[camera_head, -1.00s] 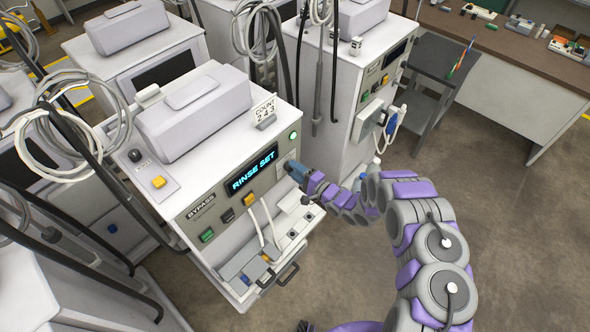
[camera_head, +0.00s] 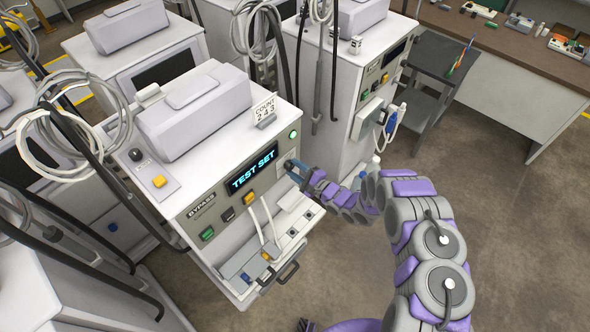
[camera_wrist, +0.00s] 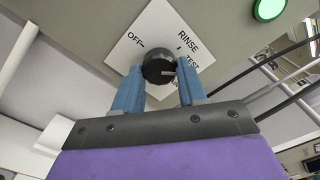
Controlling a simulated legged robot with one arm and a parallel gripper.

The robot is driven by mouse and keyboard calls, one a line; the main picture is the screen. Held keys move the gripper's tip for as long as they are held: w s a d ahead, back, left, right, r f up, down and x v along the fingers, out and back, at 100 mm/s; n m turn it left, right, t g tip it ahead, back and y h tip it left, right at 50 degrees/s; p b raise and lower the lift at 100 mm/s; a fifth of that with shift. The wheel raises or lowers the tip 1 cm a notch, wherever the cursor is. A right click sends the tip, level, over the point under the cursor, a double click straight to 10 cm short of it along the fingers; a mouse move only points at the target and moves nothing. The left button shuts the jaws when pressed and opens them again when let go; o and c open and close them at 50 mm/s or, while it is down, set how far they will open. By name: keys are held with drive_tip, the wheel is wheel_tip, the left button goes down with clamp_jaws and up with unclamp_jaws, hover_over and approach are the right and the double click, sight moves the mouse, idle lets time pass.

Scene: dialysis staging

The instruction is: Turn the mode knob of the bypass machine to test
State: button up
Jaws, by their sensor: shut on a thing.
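The bypass machine (camera_head: 228,215) is a white cabinet with a grey-green front panel labelled BYPASS. In the wrist view the mode knob (camera_wrist: 157,68) is a dark round knob on a white plate (camera_wrist: 133,42) marked OFF, RINSE and TEST, with another label partly hidden. The pale line on the knob points right, towards TEST. My gripper (camera_wrist: 158,85) has its two blue fingers around the knob and is shut on it. In the head view my gripper (camera_head: 300,172) is at the right end of the front panel, and the knob is mostly hidden there.
A green round light (camera_head: 293,134) sits above the knob. Yellow, black and green buttons, white hoses and a lower tray (camera_head: 240,262) are left of and below my gripper. Another machine (camera_head: 345,85) stands close behind right. Open floor (camera_head: 500,200) lies to the right.

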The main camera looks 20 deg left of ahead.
drive_tip(key=shift+d+f, duration=0.15)
drive_tip(key=shift+f, duration=0.1)
drive_tip(key=o, duration=0.7)
drive_tip(key=shift+c, duration=0.2)
drive_tip(key=o, duration=0.3)
drive_tip(key=shift+w, duration=0.2)
drive_tip(key=shift+o, duration=0.5)
drive_tip(key=shift+s+r, duration=0.1)
drive_tip(key=shift+s, duration=0.05)
drive_tip(key=b+v, duration=0.2)
drive_tip(key=v, duration=1.5)
drive_tip(key=shift+d, duration=0.15)
